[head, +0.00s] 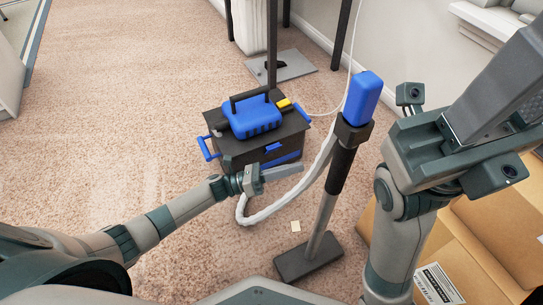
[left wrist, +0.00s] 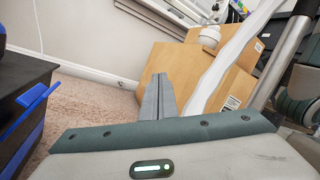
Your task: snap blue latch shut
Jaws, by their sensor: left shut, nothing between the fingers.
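A black box (head: 240,155) stands on the carpet with blue bar-like parts at its left side (head: 207,148) and right side (head: 296,109). Both stick out from the box; I cannot tell which one is the latch or whether it is fastened. My left gripper (head: 299,168) is shut and empty, just in front of the box's near face. In the left wrist view its fingers (left wrist: 158,97) lie together, apart from a blue bar (left wrist: 38,95) on the box (left wrist: 18,75) at the left. My right arm shows at the right, but its fingertips do not.
A blue case (head: 252,119) with a black handle lies on the box, beside a yellow piece (head: 284,103). A blue-topped vacuum-like pole (head: 340,165) with a white hose (head: 262,214) stands right of it. Cardboard boxes (head: 480,245) are at the right. Carpet is clear at left.

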